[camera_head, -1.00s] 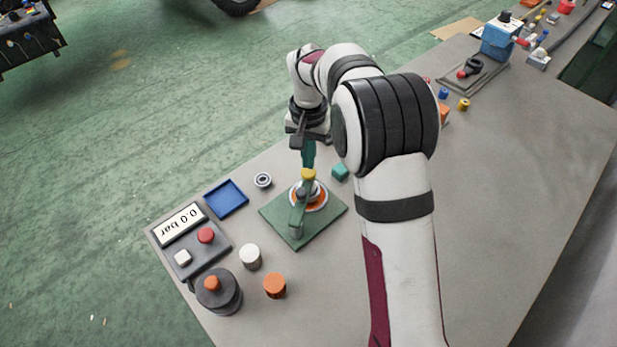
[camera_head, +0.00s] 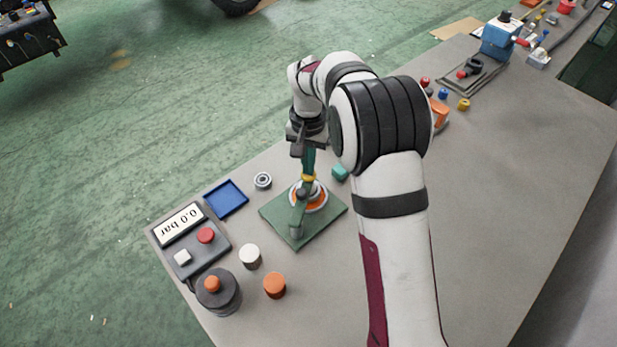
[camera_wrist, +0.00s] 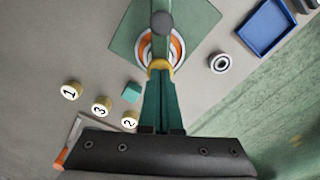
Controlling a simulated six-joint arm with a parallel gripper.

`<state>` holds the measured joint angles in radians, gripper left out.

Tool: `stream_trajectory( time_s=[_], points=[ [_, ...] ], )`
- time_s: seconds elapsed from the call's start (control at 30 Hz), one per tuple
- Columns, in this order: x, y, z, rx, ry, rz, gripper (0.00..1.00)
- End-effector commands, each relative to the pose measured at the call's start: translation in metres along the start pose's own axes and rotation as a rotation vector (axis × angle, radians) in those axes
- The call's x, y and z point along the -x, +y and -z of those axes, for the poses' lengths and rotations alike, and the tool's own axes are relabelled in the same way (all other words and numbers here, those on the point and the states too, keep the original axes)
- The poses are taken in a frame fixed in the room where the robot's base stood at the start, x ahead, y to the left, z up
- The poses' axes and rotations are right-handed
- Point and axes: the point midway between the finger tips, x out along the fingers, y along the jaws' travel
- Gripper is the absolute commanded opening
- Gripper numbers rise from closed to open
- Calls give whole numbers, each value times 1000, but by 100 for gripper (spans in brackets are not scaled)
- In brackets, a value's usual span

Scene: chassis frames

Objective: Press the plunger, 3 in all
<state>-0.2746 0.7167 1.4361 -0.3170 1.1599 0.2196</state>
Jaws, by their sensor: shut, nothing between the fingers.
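A green square plate (camera_head: 275,212) on the bench carries a green arm fixture, an orange and white ring (camera_head: 322,200) and a yellow-topped plunger (camera_head: 308,178). My gripper (camera_head: 308,171) is shut and empty, pointing down with its teal fingertips at the yellow top. In the wrist view the shut fingers (camera_wrist: 160,74) meet the yellow top (camera_wrist: 158,64) and cover part of it. I cannot tell how far the plunger is pushed down. The display (camera_head: 180,224) reads 0.0 bar.
Near the plate are a blue tray (camera_head: 226,198), a grey ring (camera_head: 263,180), a teal block (camera_head: 340,172), a white cylinder (camera_head: 250,256), an orange cylinder (camera_head: 275,285) and a dark round housing with an orange top (camera_head: 217,292). Numbered yellow pieces (camera_wrist: 101,106) lie beside the teal block.

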Motion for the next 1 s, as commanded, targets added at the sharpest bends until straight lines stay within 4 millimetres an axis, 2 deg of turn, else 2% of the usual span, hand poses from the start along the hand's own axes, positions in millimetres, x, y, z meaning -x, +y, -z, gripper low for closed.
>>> stream_trajectory(
  time_s=[0.27,0.63,1.0],
  points=[
    [-2,0,0,0,0,0,0],
    [21,0,0,0,1,1,0],
    [22,0,0,0,0,0,0]
  ],
)
